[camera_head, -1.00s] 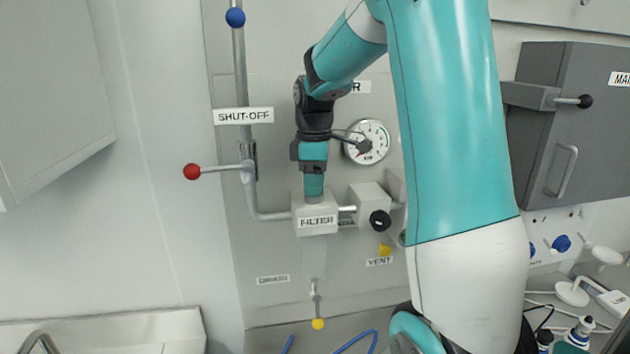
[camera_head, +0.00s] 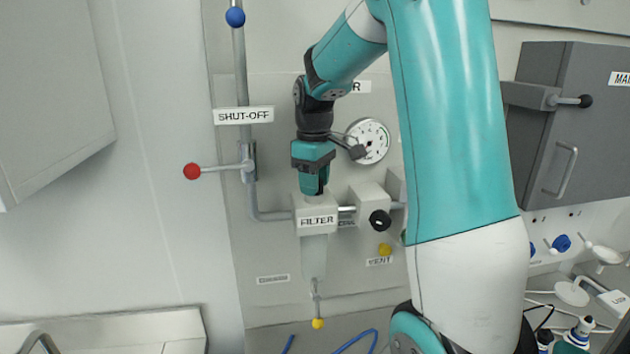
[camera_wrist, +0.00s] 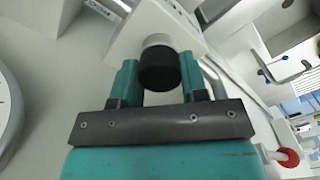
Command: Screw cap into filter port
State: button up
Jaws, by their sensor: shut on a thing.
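The white filter block (camera_head: 316,217) labelled FILTER is on the wall panel, with a clear bowl (camera_head: 314,257) below it. My gripper (camera_head: 313,190) points down just above the block's top. In the wrist view my gripper (camera_wrist: 158,75) has its two teal fingers on either side of a black round cap (camera_wrist: 159,70) and is shut on it. The cap sits against a light round collar, the port (camera_wrist: 157,40), on the filter block (camera_wrist: 150,20). In the head view the fingers hide the cap. How far the cap is threaded in cannot be told.
A pressure gauge (camera_head: 368,141) is close to the right of my wrist. A red-knobbed shut-off lever (camera_head: 193,171) sticks out to the left. A black knob (camera_head: 380,220) and a yellow vent knob (camera_head: 385,250) lie to the right. A grey cabinet (camera_head: 590,130) stands at far right.

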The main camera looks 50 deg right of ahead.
jog(key=m, duration=0.3)
jog(key=shift+m, duration=0.3)
jog(key=m, duration=0.4)
jog(key=o, duration=1)
jog(key=n, duration=0.4)
jog(key=n, duration=0.4)
